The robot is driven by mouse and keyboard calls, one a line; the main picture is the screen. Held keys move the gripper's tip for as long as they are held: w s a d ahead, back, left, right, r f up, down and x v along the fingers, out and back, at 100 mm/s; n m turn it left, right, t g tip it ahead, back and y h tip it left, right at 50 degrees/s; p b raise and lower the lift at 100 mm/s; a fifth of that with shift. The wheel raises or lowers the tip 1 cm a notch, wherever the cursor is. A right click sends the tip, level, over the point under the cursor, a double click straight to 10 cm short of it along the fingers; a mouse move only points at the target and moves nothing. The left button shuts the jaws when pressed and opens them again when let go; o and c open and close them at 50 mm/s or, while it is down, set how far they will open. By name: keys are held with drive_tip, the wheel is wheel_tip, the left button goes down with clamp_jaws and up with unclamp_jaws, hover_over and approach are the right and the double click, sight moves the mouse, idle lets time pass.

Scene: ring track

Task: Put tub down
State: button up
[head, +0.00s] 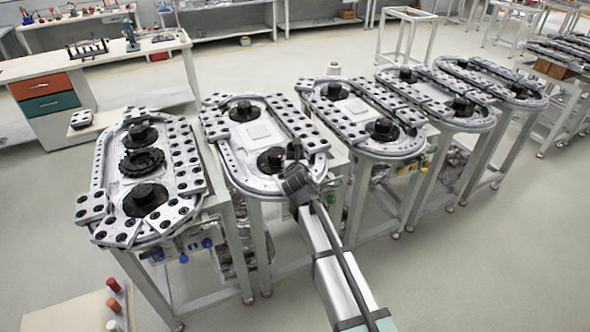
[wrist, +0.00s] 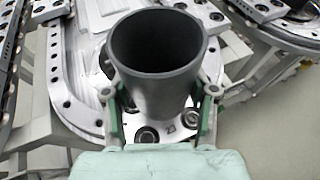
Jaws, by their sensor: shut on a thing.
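A dark grey tub (wrist: 155,85) with a wide round open mouth fills the middle of the wrist view. My gripper (wrist: 161,112) is shut on it, one finger on each side, with green pads against its wall. The tub looks empty and roughly upright. Behind it is a ring track table (wrist: 68,85) with a pale plate and bolt holes. In the head view my gripper (head: 297,178) is at the near end of the second ring track from the left (head: 285,182). I cannot make out the tub clearly there. Whether its base touches anything is hidden.
Another ring track (head: 182,170) stands to the left, with black round hubs and perforated blocks. Several more stand in a row to the right (head: 375,150). A bench with red and green drawers (head: 45,92) is behind left. Grey floor (head: 480,260) is clear at right.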

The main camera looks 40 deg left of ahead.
drive_tip(key=shift+f, duration=2.3)
drive_tip(key=shift+f, duration=0.15)
drive_tip(key=o, duration=1.2)
drive_tip(key=shift+c, duration=0.2)
